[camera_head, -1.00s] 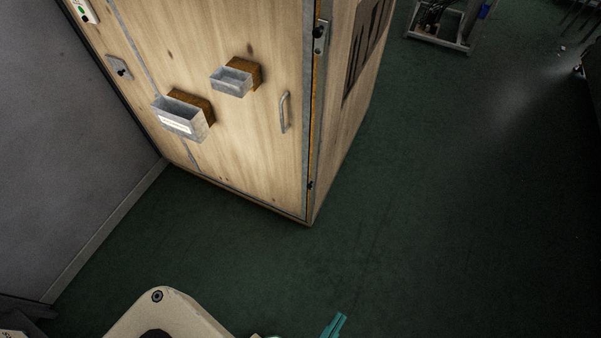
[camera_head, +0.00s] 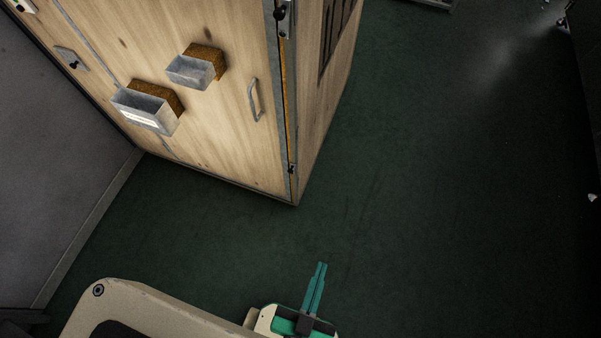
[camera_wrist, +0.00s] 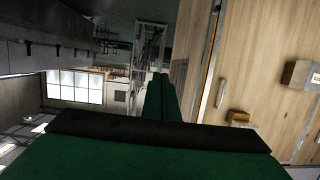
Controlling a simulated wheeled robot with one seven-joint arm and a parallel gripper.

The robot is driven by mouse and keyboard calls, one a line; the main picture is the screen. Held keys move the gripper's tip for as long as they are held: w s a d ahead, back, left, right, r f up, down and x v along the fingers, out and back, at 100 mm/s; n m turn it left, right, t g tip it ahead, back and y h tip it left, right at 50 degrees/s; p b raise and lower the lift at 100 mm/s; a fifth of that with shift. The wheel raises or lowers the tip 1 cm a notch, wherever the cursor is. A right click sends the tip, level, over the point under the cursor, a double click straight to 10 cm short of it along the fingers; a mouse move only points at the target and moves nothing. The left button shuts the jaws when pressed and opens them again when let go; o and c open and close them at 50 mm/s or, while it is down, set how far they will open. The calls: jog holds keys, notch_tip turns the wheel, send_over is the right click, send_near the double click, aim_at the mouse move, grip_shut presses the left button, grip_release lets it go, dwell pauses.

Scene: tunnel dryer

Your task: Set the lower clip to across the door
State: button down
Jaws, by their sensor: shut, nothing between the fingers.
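The lower clip (camera_head: 291,168) is a small dark piece low on the edge strip of the wooden dryer door (camera_head: 225,140), near the cabinet's front corner. It is too small to tell which way it is turned. An upper clip (camera_head: 281,13) is on the same edge near the top of the picture. My gripper (camera_head: 319,266) has green fingers held together, with nothing between them. It shows below and right of the lower clip in the head view, apart from the cabinet. In the wrist view, the fingers (camera_wrist: 161,92) point past the door edge; I cannot make out the lower clip there.
The door carries a metal handle (camera_head: 254,100) and two metal boxes, a small one (camera_head: 190,72) and a larger one (camera_head: 145,112). They jut out from the door. A grey wall (camera_head: 50,150) stands at the left. The green floor (camera_head: 430,190) right of the cabinet is clear.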

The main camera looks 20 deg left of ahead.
jog(key=w+f+m+g+y, duration=0.1)
jog(key=w+f+g, duration=0.1)
jog(key=w+f, duration=0.5)
jog(key=w+f+m+g, duration=0.1)
jog(key=w+f+g, duration=0.15)
jog(key=f, duration=0.75)
jog(key=w+f+m+g+y, duration=0.1)
jog(key=w+f+g, duration=0.1)
jog(key=w+f, duration=0.55)
jog(key=w+a+f+g+y, duration=0.2)
jog(key=w+a+g+y, duration=0.2)
jog(key=w, duration=0.6)
jog(key=w+a+r+n+g+y, duration=0.1)
jog(key=w+a+r+g+y, duration=0.1)
jog(key=w+r, duration=0.4)
jog(key=shift+w+r+g+y, duration=0.2)
jog(key=shift+r+g+y, duration=0.25)
jog(key=shift+r, duration=0.45)
